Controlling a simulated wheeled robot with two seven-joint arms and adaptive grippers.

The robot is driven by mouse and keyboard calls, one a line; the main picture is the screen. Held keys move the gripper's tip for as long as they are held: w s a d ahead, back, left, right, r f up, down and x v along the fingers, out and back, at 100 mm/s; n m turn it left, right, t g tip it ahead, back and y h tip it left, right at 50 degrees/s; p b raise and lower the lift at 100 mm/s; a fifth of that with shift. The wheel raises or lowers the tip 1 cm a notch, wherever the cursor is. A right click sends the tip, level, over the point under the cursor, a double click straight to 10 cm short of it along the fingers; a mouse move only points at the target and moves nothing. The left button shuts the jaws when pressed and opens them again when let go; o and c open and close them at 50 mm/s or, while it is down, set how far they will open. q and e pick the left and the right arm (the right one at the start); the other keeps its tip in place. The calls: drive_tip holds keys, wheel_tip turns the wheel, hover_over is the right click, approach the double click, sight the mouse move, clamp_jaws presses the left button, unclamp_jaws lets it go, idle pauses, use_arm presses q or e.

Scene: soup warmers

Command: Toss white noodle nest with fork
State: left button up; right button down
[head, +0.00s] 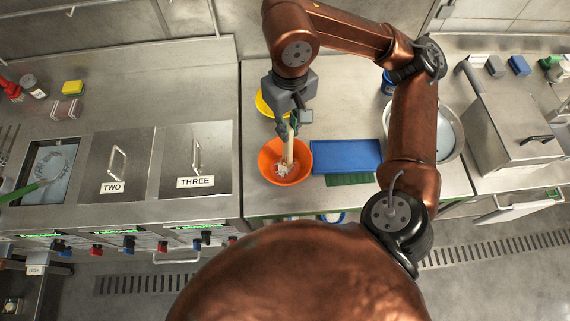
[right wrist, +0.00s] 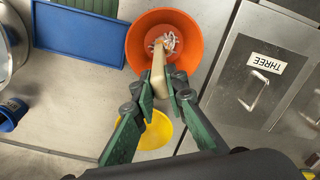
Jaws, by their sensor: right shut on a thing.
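An orange bowl (head: 268,161) stands on the steel counter with a small white noodle nest (head: 283,170) in its bottom. The bowl (right wrist: 135,45) and the noodles (right wrist: 170,42) also show in the right wrist view. My right gripper (head: 291,127) is above the bowl, its fingers shut on the pale handle of the fork (head: 289,148). The fork (right wrist: 157,75) points down into the bowl, and its lower end is at the noodles. Its tines cannot be made out. In the right wrist view my right gripper (right wrist: 161,92) grips the handle from both sides. My left gripper is not in view.
A yellow bowl (head: 263,103) stands just behind the orange bowl. A blue tray (head: 346,155) and a green mat (head: 348,180) lie to its right. Warmer lids labelled TWO (head: 113,165) and THREE (head: 197,160) are on the left. A large metal pan (head: 447,133) is partly behind my arm.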

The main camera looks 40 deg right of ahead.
drive_tip(key=shift+a, duration=0.15)
drive_tip(key=shift+s+a+f, duration=0.1)
drive_tip(key=shift+s+a, duration=0.25)
drive_tip(key=shift+s, duration=0.2)
drive_tip(key=shift+s+d, duration=0.1)
drive_tip(key=shift+d, duration=0.05)
idle(0.5)
drive_tip(key=shift+r, duration=0.25)
drive_tip(key=shift+f, duration=0.2)
idle(0.6)
drive_tip(key=shift+r, duration=0.15)
